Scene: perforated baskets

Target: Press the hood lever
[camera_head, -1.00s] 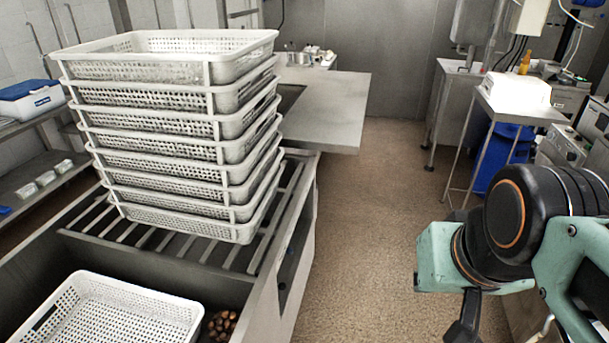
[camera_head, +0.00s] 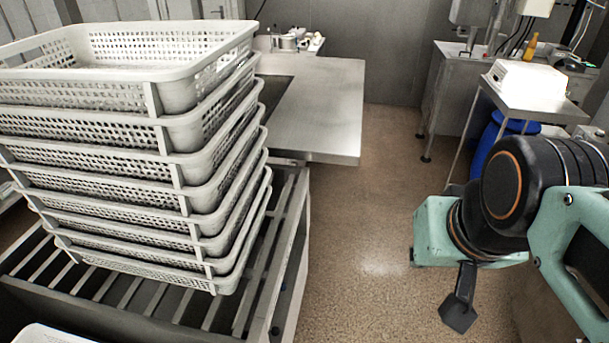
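I see no hood lever that I can make out in the head view. My arm, with teal and black links, reaches in from the right edge. A dark piece below it appears to be part of my gripper (camera_head: 459,312). It hangs over the brown floor, clear of the baskets and tables. Whether its fingers are open or shut does not show.
A tall stack of white perforated baskets (camera_head: 150,130) stands on a slatted metal rack (camera_head: 262,255) at the left. A steel table (camera_head: 315,115) lies behind it. A small steel table with a white box (camera_head: 525,84) and a blue barrel (camera_head: 497,143) stand at right. The middle floor is clear.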

